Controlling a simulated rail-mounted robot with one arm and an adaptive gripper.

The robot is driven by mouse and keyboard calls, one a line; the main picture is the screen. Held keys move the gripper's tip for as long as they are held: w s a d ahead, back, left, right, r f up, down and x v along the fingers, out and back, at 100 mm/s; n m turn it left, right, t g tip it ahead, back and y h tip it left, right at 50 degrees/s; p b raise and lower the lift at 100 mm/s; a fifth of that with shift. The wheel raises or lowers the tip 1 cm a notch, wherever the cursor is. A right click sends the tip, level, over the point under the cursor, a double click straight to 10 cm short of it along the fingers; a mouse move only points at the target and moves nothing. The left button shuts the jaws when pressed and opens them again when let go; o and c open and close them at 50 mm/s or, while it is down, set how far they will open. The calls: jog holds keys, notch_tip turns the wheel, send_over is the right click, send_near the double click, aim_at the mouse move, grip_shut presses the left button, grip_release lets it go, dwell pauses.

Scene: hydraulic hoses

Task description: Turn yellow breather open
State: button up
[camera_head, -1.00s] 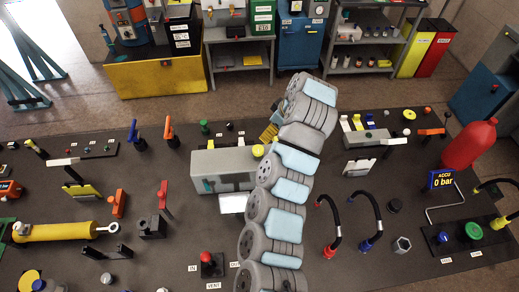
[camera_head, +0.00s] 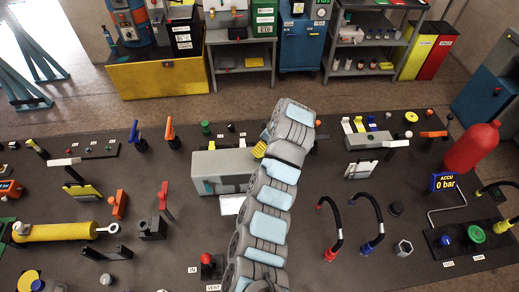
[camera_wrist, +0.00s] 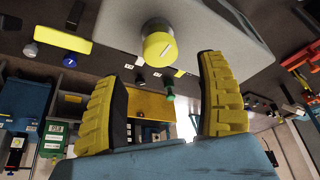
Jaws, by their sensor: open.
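The yellow breather (camera_wrist: 159,46) is a round yellow cap with a mark on its face, on a grey box (camera_wrist: 235,22). In the wrist view it lies just beyond and between the fingertips of my gripper (camera_wrist: 160,68). The two yellow ribbed fingers are spread wide, with nothing between them. In the head view the grey box (camera_head: 213,172) stands mid-bench, and my gripper (camera_head: 260,149) is at its upper right corner. There my gripper and arm hide most or all of the breather.
A row of coloured levers, with a blue (camera_head: 136,136) and an orange one (camera_head: 169,132), stands left of the box. Two hoses (camera_head: 368,215) and a red accumulator (camera_head: 472,148) are to the right. A red knob (camera_head: 207,259) stands in front.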

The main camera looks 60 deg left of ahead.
jog(key=shift+p+x, duration=0.55)
jog(key=shift+x, duration=2.45)
jog(key=c, duration=1.2)
